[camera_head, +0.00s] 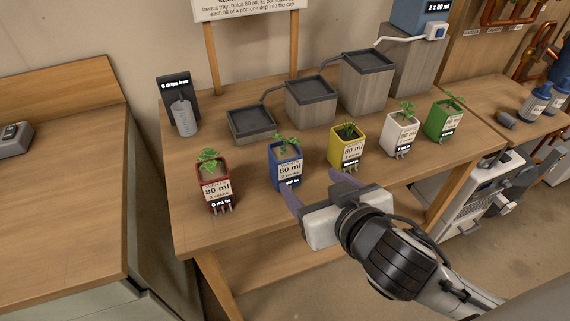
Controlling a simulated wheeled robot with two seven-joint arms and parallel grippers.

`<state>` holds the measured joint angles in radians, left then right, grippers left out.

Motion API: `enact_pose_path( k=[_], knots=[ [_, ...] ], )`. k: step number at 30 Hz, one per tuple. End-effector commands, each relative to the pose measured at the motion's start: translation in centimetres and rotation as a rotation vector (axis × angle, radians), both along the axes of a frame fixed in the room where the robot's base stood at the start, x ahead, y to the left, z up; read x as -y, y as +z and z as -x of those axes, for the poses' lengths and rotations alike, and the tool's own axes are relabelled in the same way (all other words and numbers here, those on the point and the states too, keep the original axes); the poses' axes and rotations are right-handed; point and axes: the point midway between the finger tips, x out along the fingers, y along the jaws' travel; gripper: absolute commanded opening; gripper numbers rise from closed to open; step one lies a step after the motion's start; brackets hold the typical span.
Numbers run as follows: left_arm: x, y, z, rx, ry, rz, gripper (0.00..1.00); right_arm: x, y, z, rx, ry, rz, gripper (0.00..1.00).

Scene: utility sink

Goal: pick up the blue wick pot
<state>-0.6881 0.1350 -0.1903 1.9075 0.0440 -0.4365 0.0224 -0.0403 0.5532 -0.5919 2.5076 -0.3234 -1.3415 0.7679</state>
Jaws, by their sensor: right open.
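The blue wick pot (286,172) stands upright on the wooden table, with a green plant in it and a white "80 ml" label on its front. My right gripper (314,186) is open and empty in front of the row of pots, near the table's front edge. Its left finger is close to the blue pot's lower right front; I cannot tell whether they touch. Its right finger points toward the yellow pot (346,150). My left gripper is out of view.
A red pot (216,192) stands left of the blue one; white (400,135) and green (443,122) pots stand farther right. Behind are three stepped grey trays, the lowest (251,123) nearest, and a grey jug (183,117). Some table between the pots is bare.

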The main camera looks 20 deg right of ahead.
Motion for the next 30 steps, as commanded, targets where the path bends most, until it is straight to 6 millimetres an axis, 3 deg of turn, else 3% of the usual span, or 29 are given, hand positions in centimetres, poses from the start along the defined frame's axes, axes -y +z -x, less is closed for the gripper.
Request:
enact_pose_path(
  k=[2, 5, 10, 30],
  knots=[
    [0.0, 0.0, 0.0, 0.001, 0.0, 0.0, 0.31, -0.4, 1.5, -0.8, 0.06, 0.008, -0.013, 0.69],
    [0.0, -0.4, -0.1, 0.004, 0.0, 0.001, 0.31, -0.7, 2.0, -1.6, 0.095, 0.012, -0.028, 0.69],
    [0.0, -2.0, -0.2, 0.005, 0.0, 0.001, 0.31, -0.8, 1.1, -3.8, 0.101, 0.01, -0.033, 0.69],
    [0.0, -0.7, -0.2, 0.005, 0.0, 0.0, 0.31, -1.8, -1.2, -10.6, 0.095, 0.011, -0.032, 0.69]
  ],
)
